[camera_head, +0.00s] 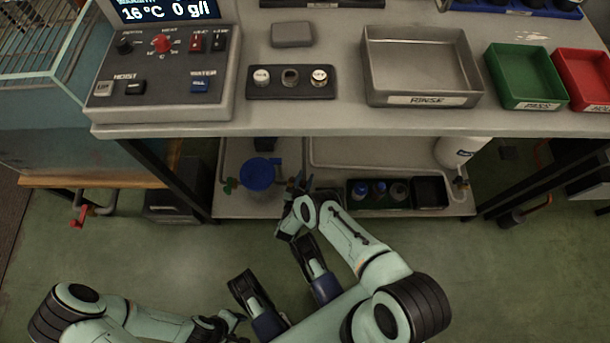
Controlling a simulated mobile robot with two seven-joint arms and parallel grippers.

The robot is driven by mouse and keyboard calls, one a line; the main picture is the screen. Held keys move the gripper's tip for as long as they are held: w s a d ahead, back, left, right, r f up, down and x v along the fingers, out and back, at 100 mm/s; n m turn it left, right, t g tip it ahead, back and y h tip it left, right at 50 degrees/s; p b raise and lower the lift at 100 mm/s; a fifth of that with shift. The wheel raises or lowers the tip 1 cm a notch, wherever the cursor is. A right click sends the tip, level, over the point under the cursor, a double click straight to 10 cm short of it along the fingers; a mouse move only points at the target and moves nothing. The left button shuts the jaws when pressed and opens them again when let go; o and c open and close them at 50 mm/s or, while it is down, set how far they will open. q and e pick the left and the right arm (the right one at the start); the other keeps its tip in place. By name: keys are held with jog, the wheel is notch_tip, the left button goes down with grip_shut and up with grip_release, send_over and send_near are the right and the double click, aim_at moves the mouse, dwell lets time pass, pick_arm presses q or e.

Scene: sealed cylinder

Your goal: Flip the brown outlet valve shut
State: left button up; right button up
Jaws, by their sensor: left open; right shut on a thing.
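My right gripper (298,184) reaches up to the lower shelf, just right of a blue round vessel (258,174). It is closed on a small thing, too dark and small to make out. I cannot make out a clearly brown valve handle; one may be hidden behind this gripper. A small dark fitting (461,183) sits below a white cylinder (463,152) at the shelf's right end, but its colour is unclear. My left gripper (226,322) is low in the picture, open and away from the shelf.
The lower shelf (235,208) lies under a grey worktop (340,118). A red valve (80,216) hangs at the left.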

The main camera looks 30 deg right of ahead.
jog(key=shift+s+a+m+g+h, duration=0.2)
jog(key=shift+m+g+h, duration=0.3)
jog(key=shift+g, duration=0.25)
jog(key=shift+s+a+m+g+h, duration=0.15)
jog(key=shift+a+m+g+h, duration=0.15)
jog(key=shift+m+g, duration=0.45)
jog(key=shift+s+a+m+g+h, duration=0.15)
jog(key=shift+m+g+h, duration=0.35)
jog(key=shift+g, duration=0.3)
jog(key=o, duration=1)
jog(key=shift+c, duration=0.2)
